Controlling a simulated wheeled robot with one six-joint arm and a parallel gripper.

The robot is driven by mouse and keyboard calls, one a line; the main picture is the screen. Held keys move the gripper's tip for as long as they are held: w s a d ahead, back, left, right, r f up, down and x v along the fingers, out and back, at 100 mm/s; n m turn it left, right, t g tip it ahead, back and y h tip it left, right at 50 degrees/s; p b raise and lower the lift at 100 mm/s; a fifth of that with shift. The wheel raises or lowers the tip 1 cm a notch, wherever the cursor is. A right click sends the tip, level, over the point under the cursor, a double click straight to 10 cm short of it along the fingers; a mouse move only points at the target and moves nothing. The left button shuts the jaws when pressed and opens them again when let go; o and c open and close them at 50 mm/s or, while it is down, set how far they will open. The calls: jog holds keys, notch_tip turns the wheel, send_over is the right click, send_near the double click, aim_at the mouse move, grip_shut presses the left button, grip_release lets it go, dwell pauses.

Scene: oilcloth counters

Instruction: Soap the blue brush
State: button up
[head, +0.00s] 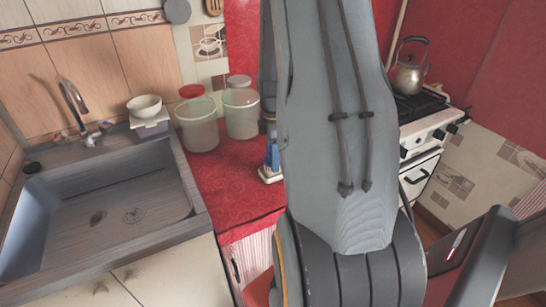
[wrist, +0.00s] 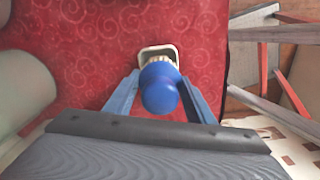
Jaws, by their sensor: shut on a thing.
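The blue brush (wrist: 160,90) is in the middle of the wrist view, its round blue handle toward the camera and pale bristles showing at its far side. My gripper (wrist: 160,80) is shut on it, one bluish finger on each side. The bristle end is over or in a small white dish (wrist: 174,50) on the red counter; I cannot tell whether the bristles touch what is inside. In the head view the dish (head: 270,178) shows at the left edge of my arm, with something blue just above it. My arm hides most of the gripper there. Soap is not clearly visible.
Two pale canisters (head: 197,125) (head: 241,112) stand behind on the red counter (head: 232,185). A sink (head: 95,215) with a tap and a white bowl (head: 145,106) are at left. A stove (head: 425,125) with a kettle (head: 408,75) is at right. The counter's front-left part is clear.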

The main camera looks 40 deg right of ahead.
dwell(0.3)
jog(key=shift+r+p, duration=2.95)
jog(key=shift+r, duration=0.55)
